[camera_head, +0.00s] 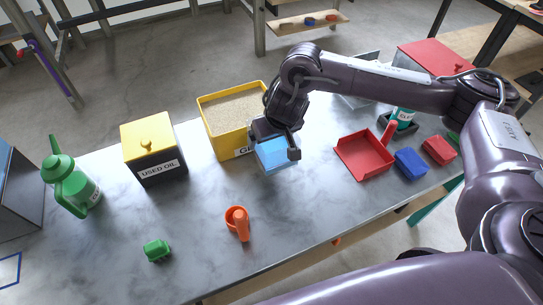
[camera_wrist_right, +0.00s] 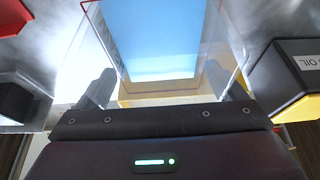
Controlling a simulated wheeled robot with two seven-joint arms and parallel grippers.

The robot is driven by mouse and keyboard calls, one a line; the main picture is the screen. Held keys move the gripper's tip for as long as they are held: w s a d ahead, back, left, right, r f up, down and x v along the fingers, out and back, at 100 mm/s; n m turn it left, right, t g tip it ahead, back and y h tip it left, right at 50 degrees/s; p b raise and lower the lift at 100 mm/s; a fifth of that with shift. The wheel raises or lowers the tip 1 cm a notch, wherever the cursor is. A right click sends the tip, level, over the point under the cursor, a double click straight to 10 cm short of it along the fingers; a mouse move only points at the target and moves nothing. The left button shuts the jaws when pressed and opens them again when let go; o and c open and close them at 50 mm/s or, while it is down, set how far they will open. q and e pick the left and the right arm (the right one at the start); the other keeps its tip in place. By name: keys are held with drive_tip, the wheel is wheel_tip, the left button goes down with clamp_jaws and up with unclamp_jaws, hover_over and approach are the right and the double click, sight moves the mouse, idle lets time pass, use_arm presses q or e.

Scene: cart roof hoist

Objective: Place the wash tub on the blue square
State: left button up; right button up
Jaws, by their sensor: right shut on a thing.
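The wash tub (camera_head: 275,154) is a clear, box-shaped tub with blue in it. My right gripper (camera_head: 276,137) is shut on it, over the middle of the grey bench near the sand box. In the right wrist view the tub (camera_wrist_right: 165,40) fills the space between the two fingers of the gripper (camera_wrist_right: 165,92). I cannot tell exactly how high it is above the bench. A blue square outline (camera_head: 18,268) shows at the lower left, cut off by the picture's edge. My left gripper is not in view.
On the bench (camera_head: 205,200) stand a green can (camera_head: 72,190), a used-oil box (camera_head: 153,152), a yellow sand box (camera_head: 222,138), an orange cup (camera_head: 237,220), a green block (camera_head: 157,250), a red dustpan (camera_head: 364,157) and blue (camera_head: 410,163) and red (camera_head: 439,151) blocks. The bench's left front is mostly clear.

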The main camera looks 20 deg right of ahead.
sight(273, 143)
drive_tip(key=shift+f, duration=3.8)
drive_tip(key=o, duration=0.9)
drive_tip(key=shift+f, duration=0.15)
